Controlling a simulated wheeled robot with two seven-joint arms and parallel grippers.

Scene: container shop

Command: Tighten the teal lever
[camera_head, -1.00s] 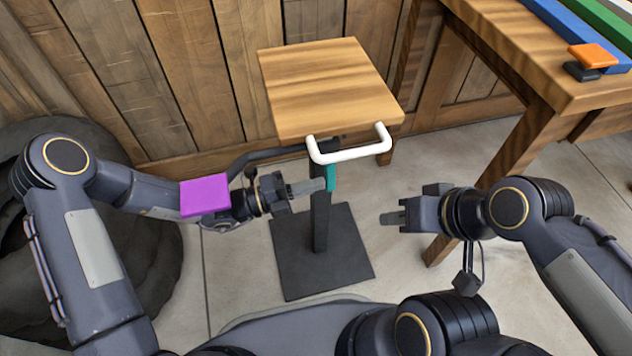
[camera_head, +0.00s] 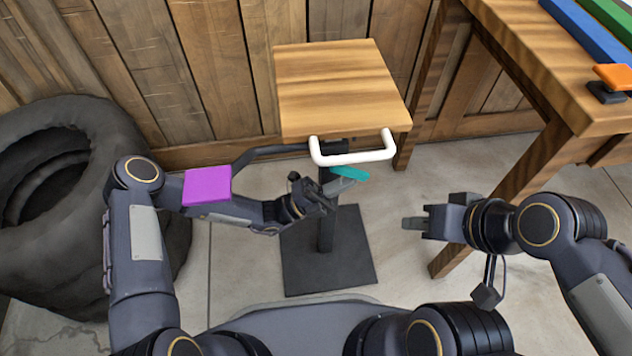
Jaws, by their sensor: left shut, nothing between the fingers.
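The teal lever (camera_head: 350,173) sits on the dark post (camera_head: 326,220) of a small wooden-topped stand (camera_head: 340,85), just below a white handle (camera_head: 352,157). The lever points to the right, nearly level with a slight downward tilt. My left gripper (camera_head: 346,186) is shut with nothing in it. Its fingertips are right under the lever, close to or touching it; I cannot tell which. My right gripper (camera_head: 408,223) is to the right of the post, apart from the stand. Its fingers look close together, but their gap cannot be made out.
A wooden table (camera_head: 540,80) stands at the right, with an orange block (camera_head: 613,76) and blue and green bars on it. Dark tires (camera_head: 60,190) lie at the left. A wood plank wall (camera_head: 190,70) closes the back. The grey floor around the stand's base is clear.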

